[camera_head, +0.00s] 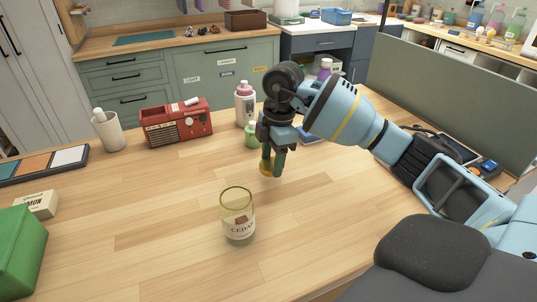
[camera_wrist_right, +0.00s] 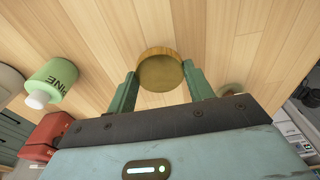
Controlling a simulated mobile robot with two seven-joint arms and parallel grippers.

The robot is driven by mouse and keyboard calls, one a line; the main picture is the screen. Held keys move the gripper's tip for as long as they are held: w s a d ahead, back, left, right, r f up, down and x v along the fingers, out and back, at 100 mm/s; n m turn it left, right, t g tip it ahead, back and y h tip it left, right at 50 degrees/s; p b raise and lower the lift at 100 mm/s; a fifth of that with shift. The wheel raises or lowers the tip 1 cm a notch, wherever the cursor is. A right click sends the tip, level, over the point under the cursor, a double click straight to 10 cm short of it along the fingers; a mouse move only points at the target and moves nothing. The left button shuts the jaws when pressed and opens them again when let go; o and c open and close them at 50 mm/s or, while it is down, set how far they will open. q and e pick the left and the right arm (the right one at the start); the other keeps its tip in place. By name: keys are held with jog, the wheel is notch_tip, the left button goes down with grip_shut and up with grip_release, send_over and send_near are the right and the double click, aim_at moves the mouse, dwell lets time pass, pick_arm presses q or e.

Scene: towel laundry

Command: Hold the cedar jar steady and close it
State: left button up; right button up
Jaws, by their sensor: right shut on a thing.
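The cedar jar (camera_head: 238,217) is a clear glass jar with a "CEDAR" label and a small brown piece inside. It stands upright and open-topped on the wooden table. My right gripper (camera_head: 272,168) is shut on a round golden-brown lid (camera_head: 266,169), above the table and behind and to the right of the jar. In the right wrist view the lid (camera_wrist_right: 160,72) sits between the two green fingers. The lid and jar are apart. My left gripper is not in view.
Behind my right gripper stand a green jar (camera_head: 252,134), a white bottle with a pink cap (camera_head: 245,104) and a red radio (camera_head: 177,122). A green box (camera_head: 20,250) is at the left edge. The table around the jar is clear.

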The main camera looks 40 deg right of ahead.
jog(key=s+a, duration=0.1)
jog(key=s, duration=0.3)
jog(key=s+a, duration=0.1)
jog(key=s, duration=0.2)
jog(key=s+a+r, duration=0.1)
jog(key=s+a, duration=0.1)
jog(key=s, duration=0.2)
jog(key=shift+s+r, duration=0.1)
jog(key=shift+s, duration=0.25)
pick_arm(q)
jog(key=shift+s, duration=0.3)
pick_arm(e)
jog(key=shift+s, duration=0.15)
